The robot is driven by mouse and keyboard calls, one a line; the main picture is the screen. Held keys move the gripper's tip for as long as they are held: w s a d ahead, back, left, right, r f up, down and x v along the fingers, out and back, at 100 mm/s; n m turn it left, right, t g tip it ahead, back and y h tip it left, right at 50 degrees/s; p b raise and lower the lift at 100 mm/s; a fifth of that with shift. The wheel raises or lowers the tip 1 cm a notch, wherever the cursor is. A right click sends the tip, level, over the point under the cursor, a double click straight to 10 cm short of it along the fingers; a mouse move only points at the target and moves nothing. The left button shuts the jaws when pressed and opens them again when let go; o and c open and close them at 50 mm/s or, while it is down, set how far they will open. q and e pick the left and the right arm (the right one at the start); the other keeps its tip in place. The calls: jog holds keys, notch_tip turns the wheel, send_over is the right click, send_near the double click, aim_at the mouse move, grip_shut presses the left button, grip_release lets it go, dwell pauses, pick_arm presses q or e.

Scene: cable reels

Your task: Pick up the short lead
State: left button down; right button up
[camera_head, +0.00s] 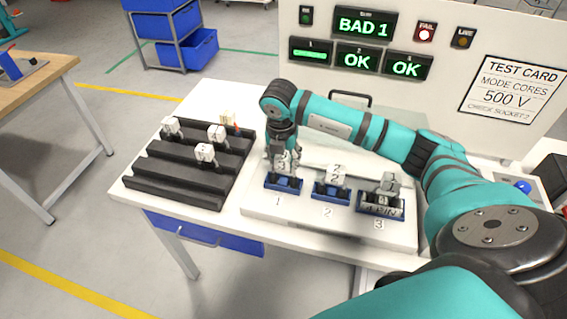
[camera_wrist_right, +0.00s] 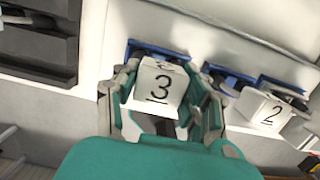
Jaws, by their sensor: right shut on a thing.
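My right gripper (camera_head: 282,168) points down at socket 1 (camera_head: 284,184) of the white test bench. It is shut on a white block marked 3 (camera_wrist_right: 160,85), which also shows between the fingers in the head view. The block is at or just above the blue socket; I cannot tell whether it is seated. A block marked 2 (camera_head: 336,176) sits in socket 2 (camera_head: 331,194), and a grey block (camera_head: 388,188) in socket 3 (camera_head: 380,207). I cannot tell which thing is the short lead. My left gripper is not in view.
A black grooved rack (camera_head: 170,186) left of the sockets holds several white blocks (camera_head: 205,152). Behind the sockets, a panel shows BAD 1 (camera_head: 362,26), OK twice and a lit FAIL lamp (camera_head: 426,34). The rack's front grooves are bare.

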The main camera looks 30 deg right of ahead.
notch_tip(320, 180, up, 2)
jog(key=shift+w+r+b, duration=0.1)
jog(key=shift+r+b, duration=0.1)
jog(key=shift+b, duration=0.65)
jog(key=s+a+r+b, duration=0.2)
jog(key=s+b, duration=0.3)
jog(key=s, duration=1)
jog(key=r+p, duration=0.2)
jog(key=s+r+p, duration=0.1)
jog(key=r, duration=0.2)
jog(key=shift+a+p, duration=0.2)
jog(key=shift+p, duration=0.2)
